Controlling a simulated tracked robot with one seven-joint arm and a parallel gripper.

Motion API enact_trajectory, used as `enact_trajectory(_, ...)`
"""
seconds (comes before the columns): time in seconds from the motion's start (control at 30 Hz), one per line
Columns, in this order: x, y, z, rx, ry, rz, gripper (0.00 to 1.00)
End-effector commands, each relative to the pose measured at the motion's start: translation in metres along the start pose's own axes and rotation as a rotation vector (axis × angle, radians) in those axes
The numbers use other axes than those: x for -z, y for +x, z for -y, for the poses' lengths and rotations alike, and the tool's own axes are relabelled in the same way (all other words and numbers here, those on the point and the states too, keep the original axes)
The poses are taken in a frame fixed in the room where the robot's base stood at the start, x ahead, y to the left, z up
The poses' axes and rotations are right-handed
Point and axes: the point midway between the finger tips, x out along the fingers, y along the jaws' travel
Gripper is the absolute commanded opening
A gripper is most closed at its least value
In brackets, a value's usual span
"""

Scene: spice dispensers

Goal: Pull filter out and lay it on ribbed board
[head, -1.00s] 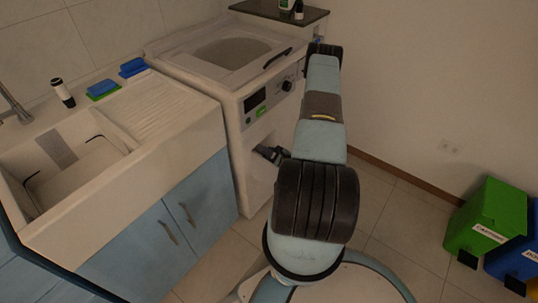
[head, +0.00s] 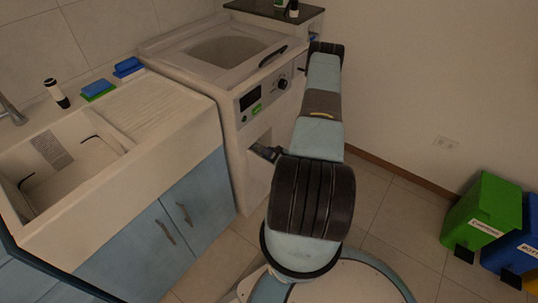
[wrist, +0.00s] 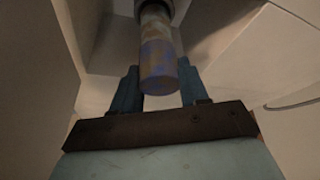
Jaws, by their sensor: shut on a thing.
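The filter (wrist: 158,62) is a cylinder with a mottled brown and purple-blue surface in the wrist view. Its far end meets a grey ring at the top edge; I cannot tell whether the ring belongs to the filter. My gripper (wrist: 157,78) is shut on the filter, one finger on each side. In the head view my gripper (head: 264,152) is small and dark, at the lower front of the white washing machine (head: 238,118), by a recess. The filter is not distinguishable there. The ribbed board (head: 152,104) is the pale grooved drainer right of the sink, and its surface is bare.
The sink basin (head: 70,160) is left of the board, above blue cabinet doors (head: 185,215). Sponges (head: 97,91) and a dark-and-white bottle (head: 56,93) stand behind. Green (head: 480,215) and blue (head: 512,245) bins are at far right. Floor between is open.

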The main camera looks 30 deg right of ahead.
Motion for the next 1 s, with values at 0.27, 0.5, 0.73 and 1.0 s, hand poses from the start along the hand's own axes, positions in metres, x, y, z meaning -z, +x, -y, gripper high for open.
enact_trajectory(0.27,0.001,-0.003,0.000,0.000,0.000,0.000,0.02)
enact_trajectory(0.5,0.001,-0.003,0.000,0.000,0.001,0.000,0.02)
enact_trajectory(0.73,0.004,-0.008,0.000,0.002,0.002,-0.001,0.02)
enact_trajectory(1.0,0.008,-0.020,0.000,0.001,0.002,-0.001,0.02)
